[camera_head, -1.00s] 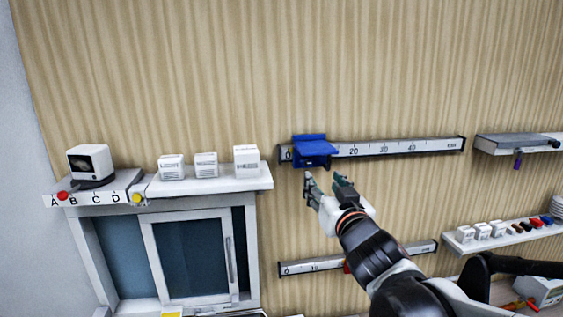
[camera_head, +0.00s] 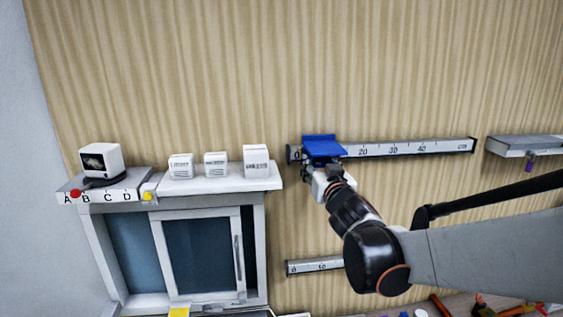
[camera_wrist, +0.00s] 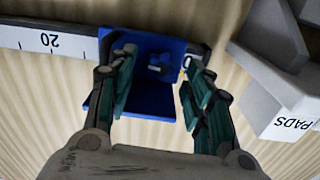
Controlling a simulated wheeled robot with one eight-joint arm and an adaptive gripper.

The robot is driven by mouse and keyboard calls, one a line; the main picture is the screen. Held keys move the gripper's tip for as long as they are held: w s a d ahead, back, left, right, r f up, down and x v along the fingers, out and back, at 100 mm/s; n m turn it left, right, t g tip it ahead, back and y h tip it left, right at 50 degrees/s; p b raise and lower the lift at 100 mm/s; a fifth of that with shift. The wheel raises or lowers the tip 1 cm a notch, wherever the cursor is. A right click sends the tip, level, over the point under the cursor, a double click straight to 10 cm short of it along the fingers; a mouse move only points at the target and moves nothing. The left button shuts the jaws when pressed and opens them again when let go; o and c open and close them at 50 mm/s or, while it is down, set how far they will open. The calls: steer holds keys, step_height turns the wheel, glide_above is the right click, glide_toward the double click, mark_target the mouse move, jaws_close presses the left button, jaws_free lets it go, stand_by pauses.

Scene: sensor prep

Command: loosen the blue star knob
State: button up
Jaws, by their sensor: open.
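The blue star knob (camera_wrist: 158,64) shows in the wrist view on the blue carriage (camera_wrist: 150,97), which sits near the zero end of the upper ruled rail. In the head view the carriage (camera_head: 321,146) shows from above, and the knob is hidden. My gripper (camera_head: 322,177) is just below and in front of the carriage. In the wrist view my gripper (camera_wrist: 156,88) is open, with one green-padded finger on each side of the knob.
The upper rail (camera_head: 405,148) runs right from the carriage, with a lower rail (camera_head: 317,266) beneath. A white shelf (camera_head: 222,181) with white boxes (camera_head: 256,159) stands close on the left. A grey shelf (camera_head: 525,145) is at far right. The wall above is clear.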

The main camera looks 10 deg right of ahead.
steer(key=shift+w, duration=0.9)
steer(key=c, duration=1)
steer(key=shift+s+a+r+n, duration=0.1)
steer(key=shift+s+a+n, duration=0.1)
steer(key=shift+n, duration=0.6)
steer(key=shift+c, duration=0.2)
steer(key=o, duration=1)
steer(key=shift+w+d, duration=0.1)
steer(key=shift+w, duration=0.05)
steer(key=shift+o, duration=0.2)
